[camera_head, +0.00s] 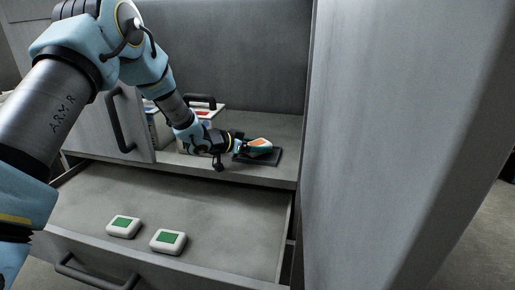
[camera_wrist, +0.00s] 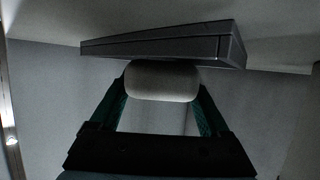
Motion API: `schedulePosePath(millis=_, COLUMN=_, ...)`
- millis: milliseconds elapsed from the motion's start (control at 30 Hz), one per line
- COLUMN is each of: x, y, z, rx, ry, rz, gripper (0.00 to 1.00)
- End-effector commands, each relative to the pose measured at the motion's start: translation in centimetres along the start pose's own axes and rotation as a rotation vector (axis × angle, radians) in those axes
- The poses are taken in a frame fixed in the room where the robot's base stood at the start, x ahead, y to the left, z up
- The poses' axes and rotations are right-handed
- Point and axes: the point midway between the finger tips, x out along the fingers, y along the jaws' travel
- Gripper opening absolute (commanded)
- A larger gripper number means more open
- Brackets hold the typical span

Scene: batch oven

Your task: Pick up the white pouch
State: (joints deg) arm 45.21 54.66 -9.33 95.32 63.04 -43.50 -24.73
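The white pouch (camera_head: 262,142), with an orange label, is at the dark flat plate (camera_head: 272,160) on the ledge. In the wrist view the pouch (camera_wrist: 162,80) is a pale rounded block between my fingertips, close against the edge of the plate (camera_wrist: 160,46). My gripper (camera_head: 257,148) reaches in from the left, low over the plate. In the wrist view my gripper (camera_wrist: 162,88) has a teal finger against each side of the pouch. I cannot tell whether the pouch still touches the plate.
Two white pouches with green labels, a left one (camera_head: 124,226) and a right one (camera_head: 168,241), lie in the open drawer (camera_head: 220,215) below. A handled case (camera_head: 207,108) stands behind my forearm. A tall grey panel (camera_head: 390,140) bounds the right side.

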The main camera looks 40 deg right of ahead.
Motion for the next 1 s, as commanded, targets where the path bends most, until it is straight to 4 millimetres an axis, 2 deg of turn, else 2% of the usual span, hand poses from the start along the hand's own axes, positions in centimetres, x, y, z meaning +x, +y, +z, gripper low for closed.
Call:
schedulePosePath(millis=67, x=0.0, y=0.0, z=0.0, rx=0.000, ry=0.000, rz=0.000, gripper=0.59)
schedulePosePath(millis=400, x=0.0, y=0.0, z=0.0, rx=0.000, ry=0.000, rz=0.000, gripper=0.22)
schedulePosePath(millis=633, x=-0.1, y=0.0, z=-0.2, rx=0.001, ry=0.001, rz=0.000, gripper=0.22)
schedulePosePath(millis=733, x=-0.3, y=-0.1, z=-0.9, rx=0.002, ry=0.002, rz=0.000, gripper=0.22)
schedulePosePath(millis=1000, x=-2.3, y=-0.1, z=-5.5, rx=0.003, ry=0.004, rz=-0.002, gripper=0.22)
